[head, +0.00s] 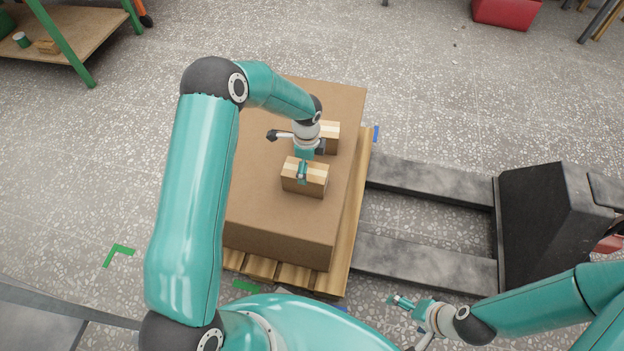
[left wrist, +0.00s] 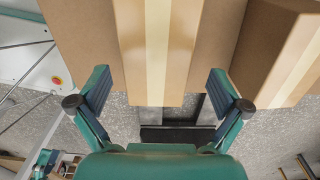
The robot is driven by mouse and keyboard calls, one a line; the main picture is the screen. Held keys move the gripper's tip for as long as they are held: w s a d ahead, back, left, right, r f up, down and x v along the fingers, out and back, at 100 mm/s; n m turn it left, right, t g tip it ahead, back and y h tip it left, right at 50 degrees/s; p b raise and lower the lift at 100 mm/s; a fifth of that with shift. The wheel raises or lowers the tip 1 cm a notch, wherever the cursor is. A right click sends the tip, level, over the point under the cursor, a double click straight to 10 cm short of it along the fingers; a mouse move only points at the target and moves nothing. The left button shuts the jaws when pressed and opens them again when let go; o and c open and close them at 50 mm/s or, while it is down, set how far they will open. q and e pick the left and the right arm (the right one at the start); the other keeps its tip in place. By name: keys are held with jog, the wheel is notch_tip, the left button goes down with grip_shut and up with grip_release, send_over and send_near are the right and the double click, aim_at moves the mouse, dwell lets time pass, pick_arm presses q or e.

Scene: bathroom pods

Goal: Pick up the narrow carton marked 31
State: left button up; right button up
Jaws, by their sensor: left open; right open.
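Two small brown cartons with pale tape lie on a large brown box. The nearer carton (head: 304,180) is under my left gripper (head: 303,168); the farther carton (head: 331,137) is partly hidden behind that arm. No number 31 is readable on either. In the left wrist view, a taped carton (left wrist: 160,50) lies between the spread fingers of my left gripper (left wrist: 160,82), with a gap on each side. Another carton (left wrist: 278,50) stands to its right. My right gripper (head: 398,301) is open and empty, low at the right, away from the cartons.
The large box (head: 285,228) sits on a wooden pallet (head: 338,278). A pallet jack (head: 545,215) with dark forks stands on the right. A green-framed shelf (head: 70,30) is at top left, a red bin (head: 506,12) at top right. The speckled floor between is mostly clear.

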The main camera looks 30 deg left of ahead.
pick_arm(q)
jog(key=f, duration=0.5)
jog(key=shift+a+f+b, duration=0.1)
jog(key=shift+a+b, duration=0.1)
jog(key=shift+b, duration=0.1)
jog(key=c, duration=1.5)
jog(key=shift+c, duration=0.3)
